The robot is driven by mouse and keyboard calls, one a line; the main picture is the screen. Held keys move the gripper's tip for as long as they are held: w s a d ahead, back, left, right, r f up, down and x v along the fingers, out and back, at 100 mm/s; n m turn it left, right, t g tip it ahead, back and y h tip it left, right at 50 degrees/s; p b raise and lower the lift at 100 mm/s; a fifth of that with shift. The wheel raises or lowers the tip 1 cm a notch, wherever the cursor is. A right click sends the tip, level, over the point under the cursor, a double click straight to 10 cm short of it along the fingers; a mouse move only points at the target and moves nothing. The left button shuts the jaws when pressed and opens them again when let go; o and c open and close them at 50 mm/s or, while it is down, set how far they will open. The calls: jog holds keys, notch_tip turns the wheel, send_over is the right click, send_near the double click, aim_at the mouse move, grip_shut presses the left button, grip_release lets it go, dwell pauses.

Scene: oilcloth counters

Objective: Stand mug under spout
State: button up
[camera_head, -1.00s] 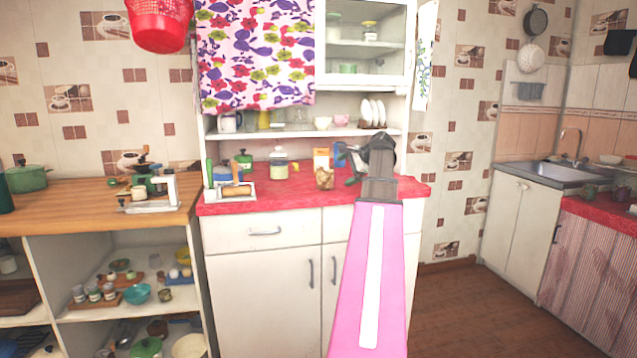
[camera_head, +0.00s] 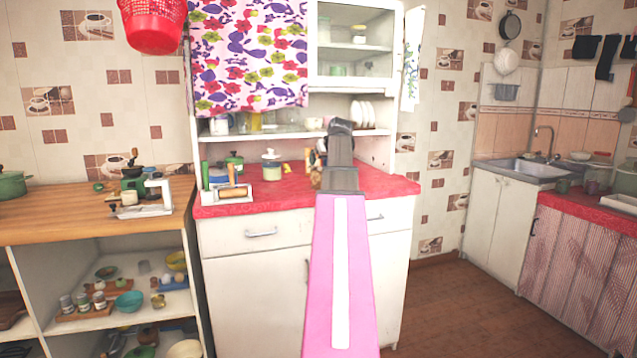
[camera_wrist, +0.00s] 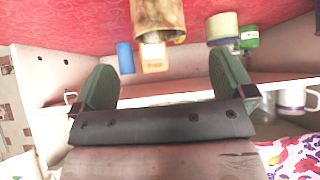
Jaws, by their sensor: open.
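My gripper (camera_wrist: 163,66) is open in the wrist view, its two green fingers apart with nothing held between them. In the head view its dark end (camera_head: 341,130) is over the red counter at the cupboard, fingers hidden. A white mug (camera_head: 220,124) stands on the cupboard's low shelf, left of my gripper; it also shows at the right of the upside-down wrist view (camera_wrist: 291,98). A small pale cup (camera_head: 313,124) is on the same shelf. A white device (camera_head: 157,192) with an overhanging arm stands on the wooden counter; I cannot tell if this is the spout. A tap (camera_head: 548,135) rises at the sink.
A rusty-looking can (camera_wrist: 158,18), an orange-labelled box (camera_wrist: 153,58) and a blue box (camera_wrist: 125,58) stand close beyond my fingers. Floor (camera_head: 470,290) is open at right.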

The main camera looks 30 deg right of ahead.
aim_at(320, 172)
jog(key=x, duration=0.9)
jog(key=shift+w+d+f, duration=0.1)
jog(key=shift+d, duration=0.1)
jog(key=c, duration=1.2)
jog(key=shift+o, duration=0.2)
